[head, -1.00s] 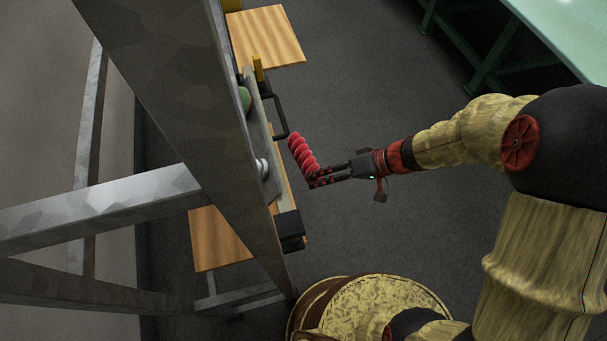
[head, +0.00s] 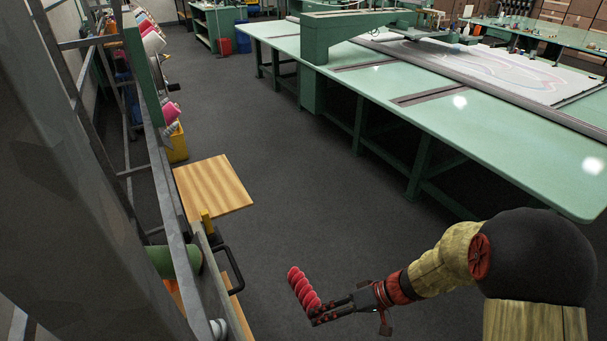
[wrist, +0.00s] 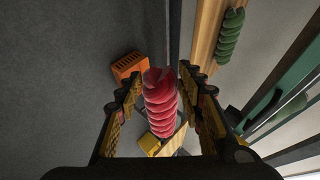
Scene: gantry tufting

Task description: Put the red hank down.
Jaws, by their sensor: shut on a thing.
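The red hank (head: 304,288), a twisted bundle, is held in the air over the dark floor, tilted in the head view. My gripper (head: 322,313) is shut on its lower end. In the wrist view the hank (wrist: 161,105) stands between the two fingers of my gripper (wrist: 160,92), with its far end pointing away from the palm. A green hank (wrist: 230,38) lies on a wooden board (wrist: 205,30) in the wrist view, to the right of the red one.
A wooden shelf board (head: 213,186) sticks out from the metal frame at left, near a black handle (head: 236,270). A long green table (head: 440,115) carries a gantry (head: 340,32). An orange block (wrist: 128,66) shows in the wrist view. Dark floor (head: 310,180) between is clear.

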